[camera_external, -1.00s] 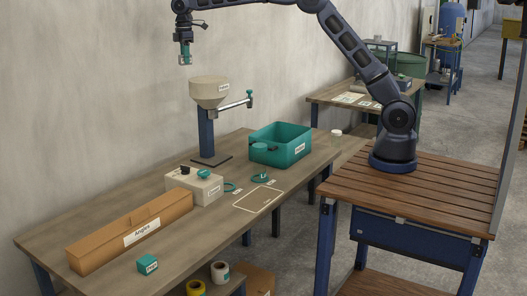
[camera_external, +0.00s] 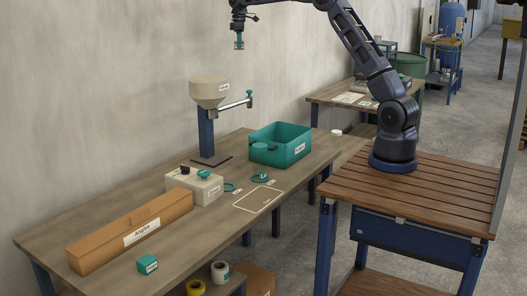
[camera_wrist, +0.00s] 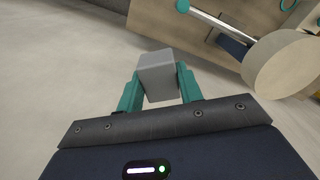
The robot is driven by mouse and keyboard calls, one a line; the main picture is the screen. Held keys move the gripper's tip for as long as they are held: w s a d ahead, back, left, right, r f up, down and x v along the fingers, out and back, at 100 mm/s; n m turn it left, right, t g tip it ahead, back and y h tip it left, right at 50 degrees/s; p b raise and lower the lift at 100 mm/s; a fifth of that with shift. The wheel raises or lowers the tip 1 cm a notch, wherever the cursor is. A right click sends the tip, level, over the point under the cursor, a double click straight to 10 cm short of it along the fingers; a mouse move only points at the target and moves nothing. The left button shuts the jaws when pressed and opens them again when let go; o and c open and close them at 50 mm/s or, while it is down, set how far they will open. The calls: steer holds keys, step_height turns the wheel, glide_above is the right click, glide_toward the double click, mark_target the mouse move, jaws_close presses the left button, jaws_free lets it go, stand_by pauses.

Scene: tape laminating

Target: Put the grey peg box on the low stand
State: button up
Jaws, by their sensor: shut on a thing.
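My gripper (camera_external: 239,43) is high in the air above the long workbench, behind and above the funnel-topped post. In the wrist view my gripper (camera_wrist: 160,90) has its teal fingers shut on the grey peg box (camera_wrist: 158,75), which sits between them and sticks out past their tips. In the external view the box is too small to make out clearly at the fingertips. I cannot tell which thing in view is the low stand.
A beige hopper (camera_external: 209,90) on a blue post with a side arm stands on the workbench (camera_external: 110,222). A marked rectangle (camera_external: 258,199) lies empty.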

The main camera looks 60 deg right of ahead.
steer(key=s+d+m, duration=0.2)
steer(key=s+d, duration=0.4)
steer(key=d, duration=0.8)
steer(key=s+d+m, duration=0.1)
steer(key=s+d, duration=0.5)
steer(key=d, duration=0.7)
steer(key=s+d+m, duration=0.2)
steer(key=s+d, duration=0.4)
steer(key=d, duration=0.8)
steer(key=s+d+m, duration=0.2)
steer(key=s+d, duration=0.9)
steer(key=s, duration=0.1)
step_height(320, 180, down, 64)
steer(key=shift+w+r, duration=0.15)
steer(key=o, duration=1)
steer(key=shift+o, duration=0.2)
